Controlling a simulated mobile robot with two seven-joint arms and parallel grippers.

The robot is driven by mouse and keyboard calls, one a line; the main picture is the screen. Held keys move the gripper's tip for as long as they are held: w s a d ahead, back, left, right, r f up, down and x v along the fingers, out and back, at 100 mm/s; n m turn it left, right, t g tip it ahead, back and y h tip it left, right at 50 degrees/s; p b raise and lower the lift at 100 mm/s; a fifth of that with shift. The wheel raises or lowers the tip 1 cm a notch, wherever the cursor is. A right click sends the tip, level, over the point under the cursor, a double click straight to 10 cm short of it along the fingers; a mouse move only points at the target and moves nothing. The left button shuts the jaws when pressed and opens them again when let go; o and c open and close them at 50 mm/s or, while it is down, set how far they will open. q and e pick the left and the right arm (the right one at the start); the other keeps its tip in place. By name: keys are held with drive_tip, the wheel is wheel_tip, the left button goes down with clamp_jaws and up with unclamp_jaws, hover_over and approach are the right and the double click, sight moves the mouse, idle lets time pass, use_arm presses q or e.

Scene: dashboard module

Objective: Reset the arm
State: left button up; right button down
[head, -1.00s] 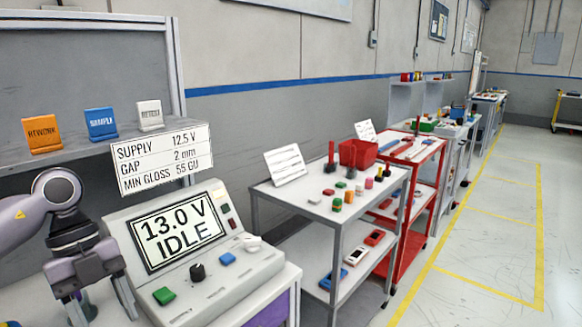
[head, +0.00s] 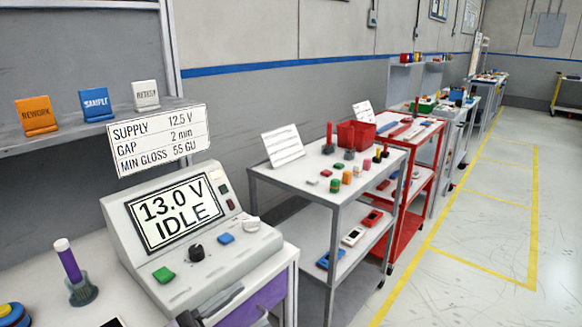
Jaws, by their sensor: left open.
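My left gripper (head: 211,308) shows only as dark fingers at the bottom edge, below the front of the grey console. It is open, with nothing seen between the fingers; most of it is cut off by the frame. My right gripper is not in view. The console (head: 142,225) has a screen (head: 176,213) reading "13.0 V IDLE". On its panel are a green button (head: 163,274), a black knob (head: 196,252), a blue button (head: 226,239) and a white knob (head: 250,224).
A sign (head: 158,140) lists supply 12.5 V, gap 2 min and min gloss 55 GU. Rework (head: 37,117), sample (head: 96,104) and retest (head: 146,95) tags stand on the shelf.

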use_arm(q)
drive_tip(key=s+a+f+n+t+y, duration=0.1)
drive_tip(key=a+f+n+t+y, duration=0.1)
drive_tip(key=a+f+n+y, duration=0.35)
drive_tip(key=s+a+f+n+t+y, duration=0.1)
drive_tip(key=a+f+n+t+y, duration=0.1)
drive_tip(key=f+n+y, duration=0.6)
drive_tip(key=s+a+f+g+y, duration=0.1)
drive_tip(key=s+a+f+g, duration=0.1)
drive_tip(key=s+f, duration=0.4)
drive_tip(key=s+a+f+g+y, duration=0.2)
drive_tip(key=s+a+f+g, duration=0.1)
drive_tip(key=s+f, duration=0.2)
wheel_tip(320, 180, down, 2)
drive_tip(key=shift+s+f+n, duration=0.25)
drive_tip(key=shift+s+n, duration=0.1)
drive_tip(key=shift+n, duration=0.1)
drive_tip(key=shift+c, duration=1.4)
drive_tip(key=shift+w+d, duration=0.1)
